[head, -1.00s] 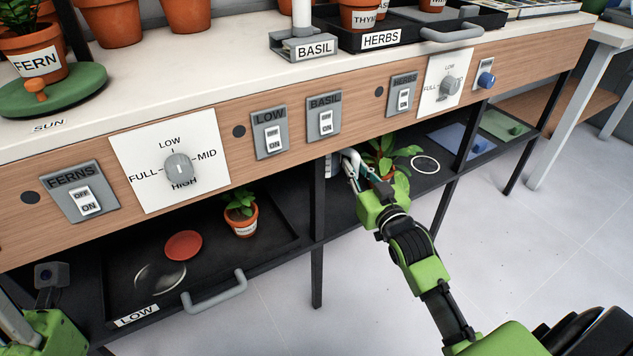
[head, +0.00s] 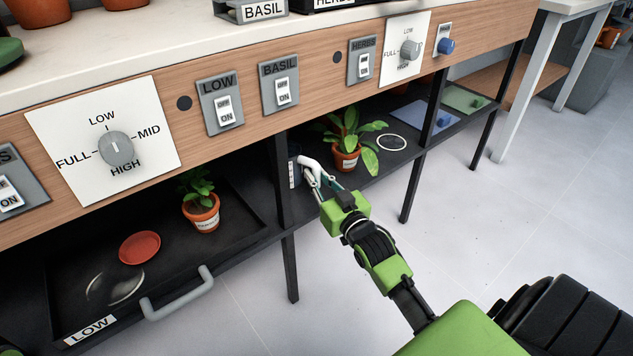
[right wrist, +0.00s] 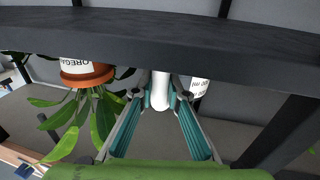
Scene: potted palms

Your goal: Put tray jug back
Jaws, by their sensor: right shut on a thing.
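The jug (head: 294,173) stands on or just above the lower shelf (head: 372,172), partly hidden behind a dark table leg. I cannot tell whether it touches the shelf. My right gripper (head: 314,175) is shut on the jug's white handle. In the right wrist view the handle (right wrist: 160,92) sits between my right fingers (right wrist: 160,110), beside the jug's body (right wrist: 199,86) with its "ml" marks. The black tray (head: 215,250) labelled LOW is on the shelf left of the leg.
The tray holds a small potted plant (head: 202,212), a red saucer (head: 140,247) and a clear saucer (head: 115,287). A leafy potted plant (head: 347,158) stands close right of the jug. A white ring (head: 392,135), blue mat (head: 427,115) and green mat (head: 465,98) lie farther right.

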